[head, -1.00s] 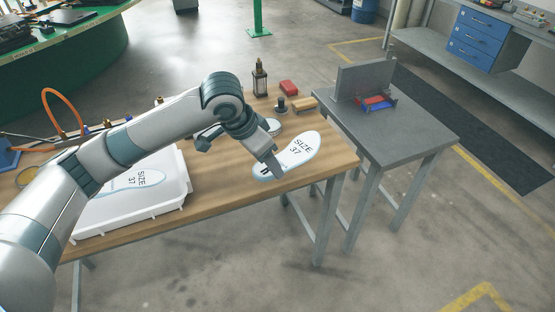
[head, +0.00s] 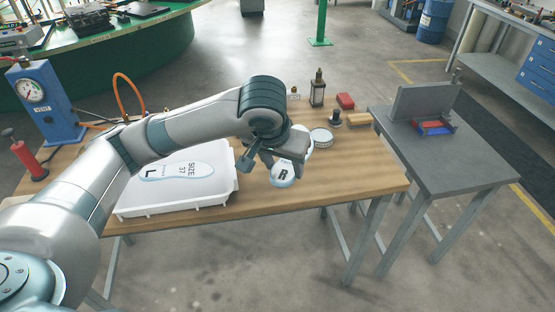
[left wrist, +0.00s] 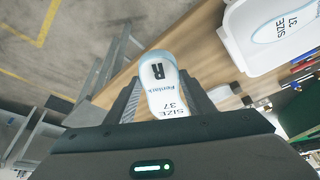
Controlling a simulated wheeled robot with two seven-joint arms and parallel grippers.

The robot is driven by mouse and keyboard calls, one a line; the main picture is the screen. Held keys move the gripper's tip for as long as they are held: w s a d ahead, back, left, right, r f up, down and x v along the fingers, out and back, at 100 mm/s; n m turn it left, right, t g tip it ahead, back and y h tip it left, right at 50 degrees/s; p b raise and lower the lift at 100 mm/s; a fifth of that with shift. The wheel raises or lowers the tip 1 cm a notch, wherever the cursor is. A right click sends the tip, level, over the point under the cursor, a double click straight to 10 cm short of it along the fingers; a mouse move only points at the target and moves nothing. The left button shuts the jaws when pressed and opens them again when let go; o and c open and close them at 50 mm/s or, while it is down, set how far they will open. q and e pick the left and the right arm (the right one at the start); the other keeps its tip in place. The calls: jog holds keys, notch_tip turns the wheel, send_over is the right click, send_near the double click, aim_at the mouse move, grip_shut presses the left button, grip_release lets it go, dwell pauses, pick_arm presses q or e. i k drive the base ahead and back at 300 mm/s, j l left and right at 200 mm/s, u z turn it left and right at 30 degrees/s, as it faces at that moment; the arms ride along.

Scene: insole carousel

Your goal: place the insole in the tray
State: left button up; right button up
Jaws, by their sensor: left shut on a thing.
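A white and pale-blue insole (head: 284,178), marked R and size 37, is at the middle of the wooden table in the head view. My left gripper (head: 278,166) is shut on it and hides part of it. In the left wrist view the insole (left wrist: 160,75) stands between the two fingers (left wrist: 163,103), its R end pointing away. I cannot tell how high it is above the table. The white tray (head: 222,203) is left of the gripper and holds another insole (head: 175,173), marked L and size 37. The tray also shows in the left wrist view (left wrist: 238,42). My right gripper is out of view.
A blue gauge unit (head: 45,105) is at the left. A grey side table (head: 455,160) is at the right.

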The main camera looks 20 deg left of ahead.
aim_at(175, 196)
jog(key=i+j, duration=0.2)
jog(key=i, duration=0.2)
jog(key=i+j, duration=0.25)
jog(key=i, duration=0.2)
jog(key=u, duration=1.8)
